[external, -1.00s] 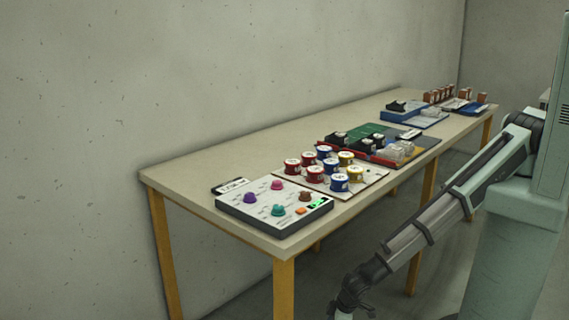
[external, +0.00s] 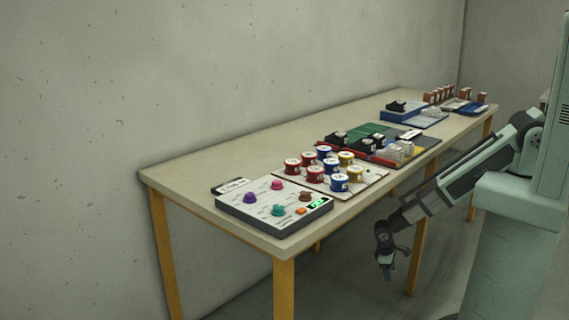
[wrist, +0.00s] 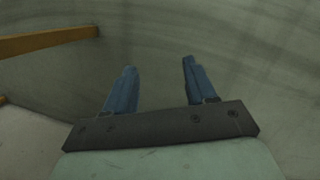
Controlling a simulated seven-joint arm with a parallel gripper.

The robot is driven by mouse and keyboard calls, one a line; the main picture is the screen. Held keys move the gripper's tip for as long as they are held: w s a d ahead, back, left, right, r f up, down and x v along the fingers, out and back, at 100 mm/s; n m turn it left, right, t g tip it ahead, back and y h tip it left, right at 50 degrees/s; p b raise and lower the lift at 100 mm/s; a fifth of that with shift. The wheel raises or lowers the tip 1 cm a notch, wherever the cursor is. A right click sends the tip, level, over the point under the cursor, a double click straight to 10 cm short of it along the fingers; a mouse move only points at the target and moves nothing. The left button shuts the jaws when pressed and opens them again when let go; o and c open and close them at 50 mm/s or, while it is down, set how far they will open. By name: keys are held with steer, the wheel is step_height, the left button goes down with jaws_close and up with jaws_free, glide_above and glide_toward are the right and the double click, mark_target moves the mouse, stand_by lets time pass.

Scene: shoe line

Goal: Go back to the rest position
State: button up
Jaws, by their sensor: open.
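My gripper (external: 387,270) hangs below table height in the external view, beside the table's front edge and pointing down. In the wrist view its two blue fingers (wrist: 158,75) stand apart with nothing between them, over the grey floor. It touches nothing.
The long table (external: 190,172) stands against the wall. It bears a control panel (external: 262,225) with coloured knobs, a board of labelled round tins (external: 315,174), and trays with black and clear items farther back. A wooden table leg (wrist: 50,41) shows in the wrist view. The floor around my gripper is clear.

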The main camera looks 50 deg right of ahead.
steer(key=s+d+r+m+g+y, duration=0.1)
steer(key=s+d+r+g, duration=0.1)
steer(key=s+d, duration=0.6)
steer(key=s+d+r+m+g+y, duration=0.1)
steer(key=s+d+r+m+g, duration=0.1)
steer(key=s+d, duration=0.6)
steer(key=shift+s+d+r+g+y, duration=0.25)
steer(key=shift+r+g+y, duration=0.1)
steer(key=shift+g, duration=0.15)
